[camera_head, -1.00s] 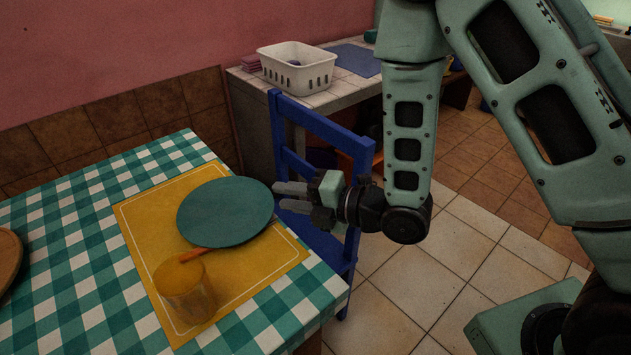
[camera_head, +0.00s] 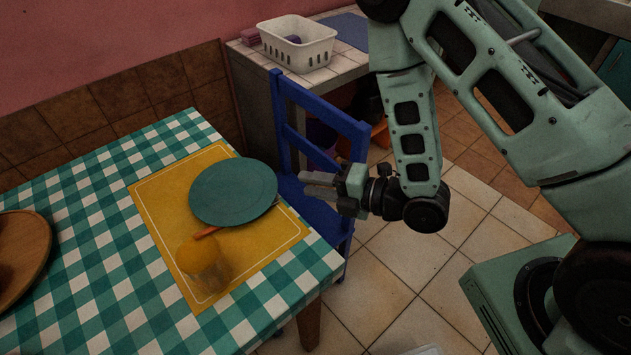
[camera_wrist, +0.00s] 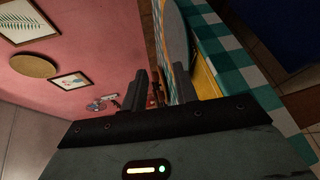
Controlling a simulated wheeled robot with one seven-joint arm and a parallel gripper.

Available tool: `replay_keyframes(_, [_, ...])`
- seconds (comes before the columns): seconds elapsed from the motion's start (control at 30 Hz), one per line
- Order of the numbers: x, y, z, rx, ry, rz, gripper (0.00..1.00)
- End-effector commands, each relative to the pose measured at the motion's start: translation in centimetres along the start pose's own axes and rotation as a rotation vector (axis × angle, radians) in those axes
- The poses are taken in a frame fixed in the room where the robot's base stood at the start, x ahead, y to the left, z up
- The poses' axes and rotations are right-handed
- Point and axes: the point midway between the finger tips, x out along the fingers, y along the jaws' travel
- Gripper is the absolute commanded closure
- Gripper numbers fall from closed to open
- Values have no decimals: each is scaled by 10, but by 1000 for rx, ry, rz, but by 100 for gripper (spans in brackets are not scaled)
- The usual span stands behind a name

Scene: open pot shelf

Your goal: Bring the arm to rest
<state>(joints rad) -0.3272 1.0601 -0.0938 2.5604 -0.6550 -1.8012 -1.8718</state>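My gripper (camera_head: 305,184) is just right of the teal plate in the head view, in front of the blue chair and beyond the table's right edge. Its two fingers point left and are apart, with nothing held between them. In the wrist view, my gripper (camera_wrist: 170,80) shows both dark fingers spread, also with nothing gripped. My arm comes down to it from the upper right, bent at the elbow.
The table with a checked cloth (camera_head: 75,255) bears a yellow mat (camera_head: 160,205), a teal plate (camera_head: 233,192), an orange-topped glass (camera_head: 203,262) and a wooden tray (camera_head: 38,255). A blue chair (camera_head: 325,120) stands close behind my gripper. A white basket (camera_head: 297,45) sits on the counter.

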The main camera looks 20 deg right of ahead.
Motion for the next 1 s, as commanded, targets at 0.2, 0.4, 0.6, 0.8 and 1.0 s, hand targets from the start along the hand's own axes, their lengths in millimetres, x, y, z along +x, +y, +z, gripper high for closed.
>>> replay_keyframes(0.2, [0,0,0,0,0,0,71])
replay_keyframes(0.4, [6,5,1,37,2,-37,71])
replay_keyframes(0.6, [21,23,2,247,-31,-228,71])
replay_keyframes(0.8, [18,47,0,548,-159,-456,71])
replay_keyframes(1.0, [-10,77,-13,870,-362,-652,71])
